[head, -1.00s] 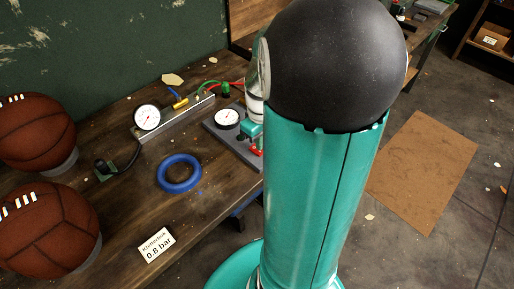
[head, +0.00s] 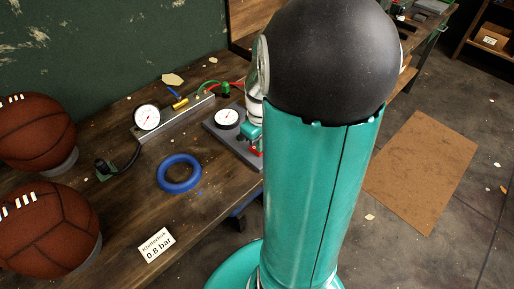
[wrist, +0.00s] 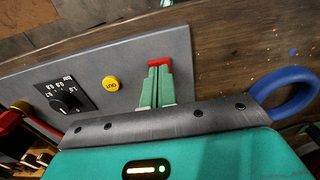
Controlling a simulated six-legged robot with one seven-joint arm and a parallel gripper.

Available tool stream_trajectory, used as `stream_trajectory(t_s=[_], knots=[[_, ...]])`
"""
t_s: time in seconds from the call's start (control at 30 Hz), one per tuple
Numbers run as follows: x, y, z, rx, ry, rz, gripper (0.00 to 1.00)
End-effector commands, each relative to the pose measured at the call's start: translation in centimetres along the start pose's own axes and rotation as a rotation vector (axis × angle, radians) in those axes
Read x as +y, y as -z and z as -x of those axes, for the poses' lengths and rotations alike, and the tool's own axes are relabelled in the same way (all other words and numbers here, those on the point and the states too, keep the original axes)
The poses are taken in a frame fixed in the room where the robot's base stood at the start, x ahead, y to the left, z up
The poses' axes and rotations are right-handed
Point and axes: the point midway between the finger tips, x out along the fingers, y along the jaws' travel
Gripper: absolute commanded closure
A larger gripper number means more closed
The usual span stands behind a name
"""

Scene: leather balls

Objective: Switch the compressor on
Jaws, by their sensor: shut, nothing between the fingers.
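A grey control panel (wrist: 50,72) fills much of the wrist view; it carries a black dial (wrist: 65,100), a yellow button (wrist: 111,83) and a red switch (wrist: 160,64). My gripper (wrist: 158,72) is shut and empty, its green fingers together. Its fingertips overlap the red switch; I cannot tell whether they touch it or which way it is set. In the head view a grey base with a round gauge (head: 228,118) stands on the bench, partly hidden by my arm. The red part (head: 257,152) shows just left of my arm.
A blue ring (head: 178,173) lies on the wooden bench, near the panel. Two brown leather balls (head: 45,228) rest on stands at the left. Another gauge (head: 147,117) stands on a metal rail behind. A 0.8 bar card (head: 157,245) lies near the front edge.

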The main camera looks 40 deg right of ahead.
Motion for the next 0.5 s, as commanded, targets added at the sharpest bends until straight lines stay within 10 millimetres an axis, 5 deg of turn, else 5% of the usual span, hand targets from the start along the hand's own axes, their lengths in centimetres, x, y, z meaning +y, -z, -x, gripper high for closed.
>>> stream_trajectory(t_s=[0.5], knots=[[-0.02, -0.01, -0.74, -0.001, 0.001, 0.0, 1.0]])
